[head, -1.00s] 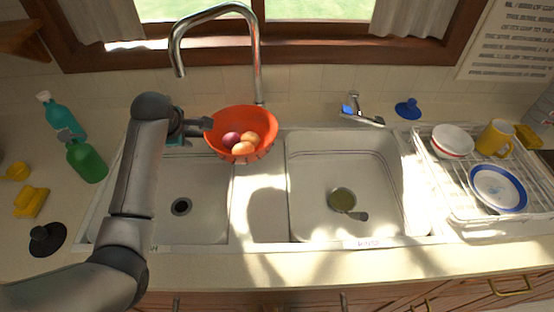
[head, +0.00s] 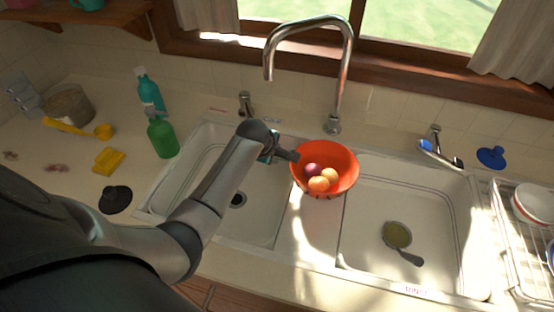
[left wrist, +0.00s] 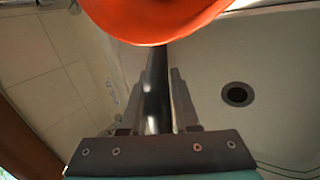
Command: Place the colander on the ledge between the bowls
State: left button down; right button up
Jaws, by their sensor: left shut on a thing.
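The orange-red colander (head: 347,180) holds several round fruits, one purple (head: 313,170) and others orange (head: 318,184). It is over the back part of the ledge (head: 302,225) between the two sink bowls. Whether it touches the ledge is unclear. The left bowl (head: 262,205) and right bowl (head: 365,235) lie on either side. My left gripper (head: 294,156) is at the colander's left side. In the left wrist view its fingers (left wrist: 157,95) are shut on a dark handle, with the colander (left wrist: 150,18) beyond. My right gripper is not in view.
The faucet (head: 333,122) stands right behind the colander. A strainer-like scoop (head: 397,235) lies in the right bowl. Green (head: 162,138) and teal (head: 148,92) bottles stand at left. A dish rack (head: 515,245) is at right. The front of the ledge is clear.

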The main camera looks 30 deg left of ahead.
pick_arm(q)
jog(key=shift+w+f, duration=0.1)
jog(key=shift+f, duration=0.8)
jog(key=c, duration=0.7)
grip_release()
jog(key=shift+f, duration=0.1)
jog(key=shift+o, duration=0.2)
jog(key=p+v, duration=0.3)
jog(key=v, duration=0.9)
